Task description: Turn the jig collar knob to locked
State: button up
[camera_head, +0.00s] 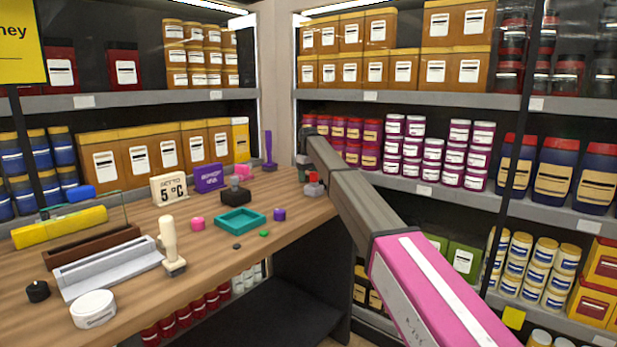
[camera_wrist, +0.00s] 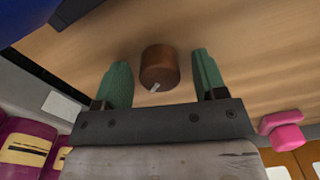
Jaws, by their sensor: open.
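A brown round knob (camera_wrist: 158,68) with a small white pointer mark on its near edge shows in the wrist view, against the wood table. I take it to be the jig collar knob. My gripper (camera_wrist: 161,62) is open, with one green finger on each side of the knob and a visible gap to both. I cannot tell how far the fingertips are above the table. In the head view my gripper (camera_head: 304,170) is at the table's right back corner, and I cannot make out the knob there; the arm seems to hide it.
A red-topped grey item (camera_head: 313,184) stands close beside my gripper. A purple upright piece (camera_head: 268,150), a dark block (camera_head: 236,192) and a teal tray (camera_head: 241,230) are to the left on the table (camera_head: 200,280). Stocked shelves (camera_head: 400,184) stand close behind.

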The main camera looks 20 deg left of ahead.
jog(key=c, duration=0.9)
jog(key=shift+m, duration=0.3)
jog(key=m, duration=0.3)
jog(key=shift+m, duration=2)
jog(key=o, duration=0.9)
